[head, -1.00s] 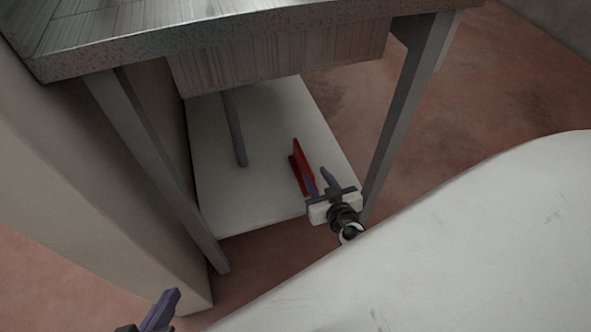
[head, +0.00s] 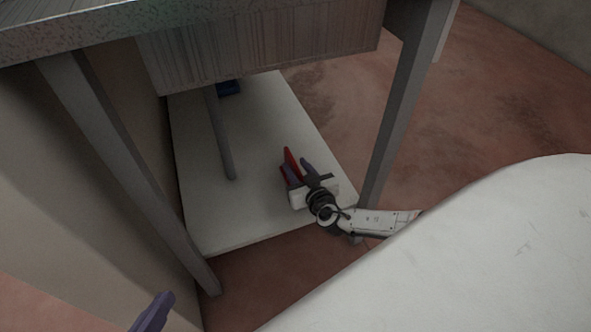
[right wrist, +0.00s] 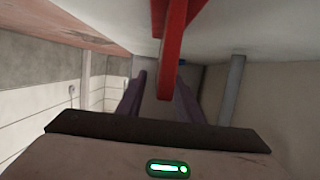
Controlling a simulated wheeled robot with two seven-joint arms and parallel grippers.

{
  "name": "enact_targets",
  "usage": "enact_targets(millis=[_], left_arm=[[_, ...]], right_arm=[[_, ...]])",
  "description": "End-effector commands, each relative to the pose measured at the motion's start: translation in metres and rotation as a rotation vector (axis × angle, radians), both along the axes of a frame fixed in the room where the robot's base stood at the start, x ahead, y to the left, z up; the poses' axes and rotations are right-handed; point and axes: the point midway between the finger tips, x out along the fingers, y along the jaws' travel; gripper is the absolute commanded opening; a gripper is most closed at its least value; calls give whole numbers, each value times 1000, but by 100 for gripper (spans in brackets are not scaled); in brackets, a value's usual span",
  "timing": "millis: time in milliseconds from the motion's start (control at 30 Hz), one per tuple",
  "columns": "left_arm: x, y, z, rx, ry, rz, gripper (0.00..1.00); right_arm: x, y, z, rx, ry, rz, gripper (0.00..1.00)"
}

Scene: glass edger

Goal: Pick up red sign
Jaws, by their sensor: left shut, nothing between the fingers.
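The red sign (head: 290,158) stands on the low white shelf (head: 215,215) under the table. My right gripper (head: 299,169) is over the shelf, open, with its purple fingers on either side of the sign's near part. In the right wrist view the red sign (right wrist: 172,50) comes down from the top, and its end lies between the spread fingertips of the right gripper (right wrist: 158,85). I cannot tell whether either finger touches it. My left gripper (head: 153,311) is at the bottom left edge, shut and empty, only partly in view.
The grey table legs (head: 400,110) and (head: 125,170) flank the shelf, and a thin grey post (head: 219,135) rises from it. A drawer box (head: 260,45) hangs above. A blue object (head: 229,88) lies at the shelf's back. Reddish floor (head: 480,90) is clear at right.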

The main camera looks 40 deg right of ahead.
Motion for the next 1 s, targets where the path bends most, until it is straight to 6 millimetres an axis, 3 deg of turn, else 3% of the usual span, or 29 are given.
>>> enact_targets(millis=[333, 533, 1000], left_arm=[[0, -2, 3, -13, -10, -1, 0], [0, -2, 4, -14, -10, -1, 0], [0, -1, 9, -8, -13, -1, 0]], right_arm=[[9, -2, -3, 1, 1, 0, 33], [9, -2, -3, 1, 1, 0, 0], [9, -2, 5, 1, 0, -1, 0]])
